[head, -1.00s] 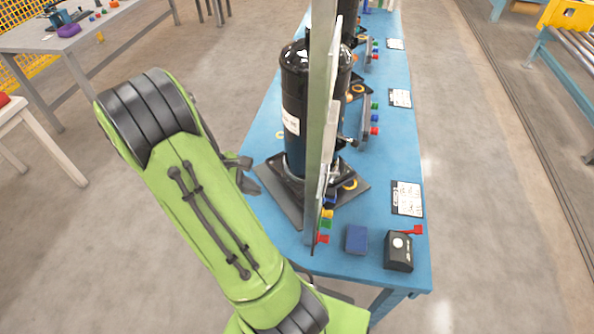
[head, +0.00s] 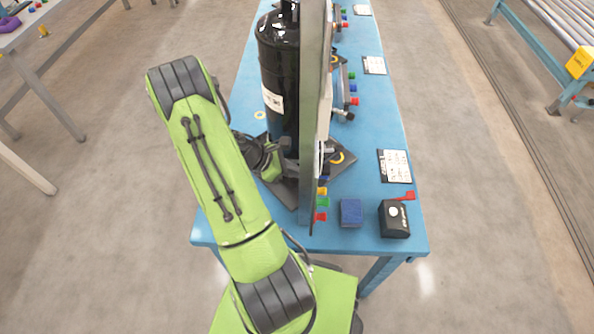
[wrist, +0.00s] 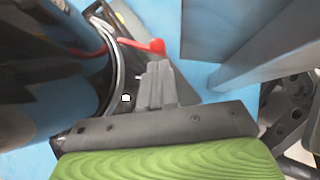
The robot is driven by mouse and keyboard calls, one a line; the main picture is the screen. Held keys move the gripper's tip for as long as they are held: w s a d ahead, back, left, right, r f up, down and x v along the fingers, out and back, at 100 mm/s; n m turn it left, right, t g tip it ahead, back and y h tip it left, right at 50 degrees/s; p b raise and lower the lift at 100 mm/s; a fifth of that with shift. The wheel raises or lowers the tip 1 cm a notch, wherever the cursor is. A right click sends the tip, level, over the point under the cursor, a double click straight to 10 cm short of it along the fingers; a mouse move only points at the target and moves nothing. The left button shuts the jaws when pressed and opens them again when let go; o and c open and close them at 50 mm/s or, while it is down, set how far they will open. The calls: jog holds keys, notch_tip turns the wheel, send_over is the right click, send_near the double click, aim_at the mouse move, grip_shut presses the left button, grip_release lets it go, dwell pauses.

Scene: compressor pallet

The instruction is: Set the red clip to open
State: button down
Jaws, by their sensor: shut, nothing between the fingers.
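In the wrist view, a red clip (wrist: 152,45), a thin red bar with a rounded end, runs from the base of the black compressor (wrist: 60,75) towards my fingertips. My gripper (wrist: 158,66) is shut and empty, its tips just below the clip's rounded end. I cannot tell whether they touch. In the head view my gripper (head: 286,144) is low beside the black compressor (head: 282,60), left of the upright panel. The clip is hidden there, so its setting is unclear.
The tall grey upright panel (head: 313,110) stands close right of my gripper. On the blue table (head: 265,229) are a blue block (head: 351,212), a black box with a red lever (head: 394,219), printed cards (head: 395,166) and several small coloured pieces. Open floor lies left.

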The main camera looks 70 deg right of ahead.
jog(key=shift+s+d, duration=0.2)
jog(key=shift+s, duration=0.2)
jog(key=shift+s+a+p, duration=0.2)
jog(key=shift+s+p, duration=0.15)
jog(key=shift+s, duration=0.15)
